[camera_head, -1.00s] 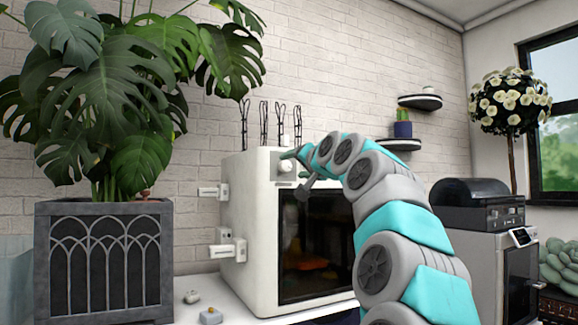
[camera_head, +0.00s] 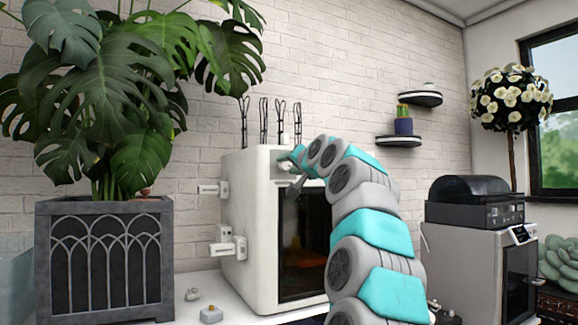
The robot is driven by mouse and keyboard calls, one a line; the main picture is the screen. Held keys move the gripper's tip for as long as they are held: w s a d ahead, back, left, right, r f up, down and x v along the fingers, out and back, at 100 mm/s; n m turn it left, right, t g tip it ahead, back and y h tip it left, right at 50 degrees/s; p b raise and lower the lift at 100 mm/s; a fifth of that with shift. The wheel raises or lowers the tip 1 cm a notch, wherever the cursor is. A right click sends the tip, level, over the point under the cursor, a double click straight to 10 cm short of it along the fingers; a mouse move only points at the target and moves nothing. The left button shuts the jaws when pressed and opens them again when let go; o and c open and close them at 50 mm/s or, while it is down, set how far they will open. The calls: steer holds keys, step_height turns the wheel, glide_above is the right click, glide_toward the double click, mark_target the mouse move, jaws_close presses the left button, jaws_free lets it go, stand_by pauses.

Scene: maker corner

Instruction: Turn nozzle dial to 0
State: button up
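A white box-shaped machine (camera_head: 247,240) with a dark front window (camera_head: 304,235) stands on a white table. A small panel on its upper front (camera_head: 283,166) is where my gripper (camera_head: 291,174) is. My gripper is at or very near this panel, with its dark end pointing at it. The nozzle dial is not clearly visible, being small and mostly behind my gripper and arm. I cannot tell its setting or whether my gripper touches it. The gripper's fingers are too small and covered to judge.
A large potted plant in a grey planter (camera_head: 105,262) stands to the left. Small parts (camera_head: 210,314) lie on the table before the machine. Spool holders (camera_head: 264,122) rise behind it. Another machine with a black top (camera_head: 472,204) stands to the right. Wall shelves (camera_head: 398,140) hang behind.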

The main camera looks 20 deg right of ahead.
jaws_close()
stand_by(0.4)
